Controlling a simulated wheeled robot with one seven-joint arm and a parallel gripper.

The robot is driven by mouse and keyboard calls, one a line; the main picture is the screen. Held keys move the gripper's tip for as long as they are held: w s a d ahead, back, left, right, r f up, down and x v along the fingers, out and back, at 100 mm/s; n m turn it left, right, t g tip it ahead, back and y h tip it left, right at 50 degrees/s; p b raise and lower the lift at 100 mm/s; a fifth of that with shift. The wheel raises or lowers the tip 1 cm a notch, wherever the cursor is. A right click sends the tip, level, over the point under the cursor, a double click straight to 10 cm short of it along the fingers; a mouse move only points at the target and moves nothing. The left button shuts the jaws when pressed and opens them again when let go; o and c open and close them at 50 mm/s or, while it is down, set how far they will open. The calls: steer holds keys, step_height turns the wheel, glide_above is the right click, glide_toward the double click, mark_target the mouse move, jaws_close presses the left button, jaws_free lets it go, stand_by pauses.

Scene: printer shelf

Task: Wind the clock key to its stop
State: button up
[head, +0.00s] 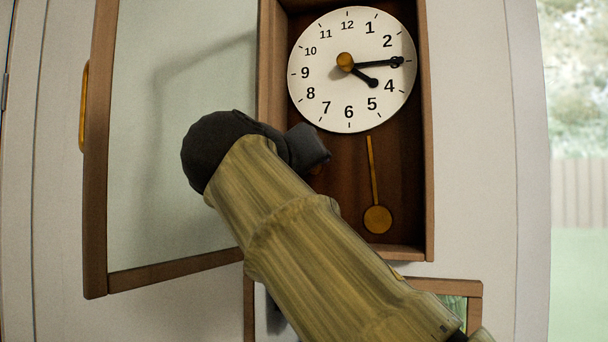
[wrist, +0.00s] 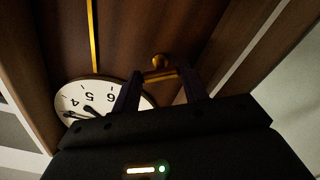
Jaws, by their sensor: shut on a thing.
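The wall clock's round white dial (head: 350,100) is at the top of the head view, with black hands pointing near 3 and 4. In the wrist view the dial (wrist: 85,97) appears upside down and partly covered by my gripper. The brass key (wrist: 160,74) shows there as a crossbar with a round knob, low on the dark wooden back. My gripper (wrist: 161,80) is shut on the key, one dark finger at each side of the bar. In the head view my gripper (head: 312,150) is below the dial's lower left, and it hides most of the key.
The glazed clock door (head: 180,140) stands open at the left, with a brass handle (head: 84,105). A brass pendulum (head: 377,219) hangs right of my gripper. The wooden case wall (head: 428,150) bounds the right. A small wooden frame (head: 450,287) is below.

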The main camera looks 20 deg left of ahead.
steer(key=m, duration=0.4)
steer(key=m+b, duration=0.1)
steer(key=m, duration=0.2)
steer(key=m+b, duration=0.1)
steer(key=m, duration=0.3)
steer(key=shift+a+f+m, duration=0.25)
steer(key=shift+m, duration=0.05)
stand_by(0.4)
steer(key=o, duration=0.7)
steer(key=shift+r, duration=0.1)
steer(key=shift+d, duration=0.1)
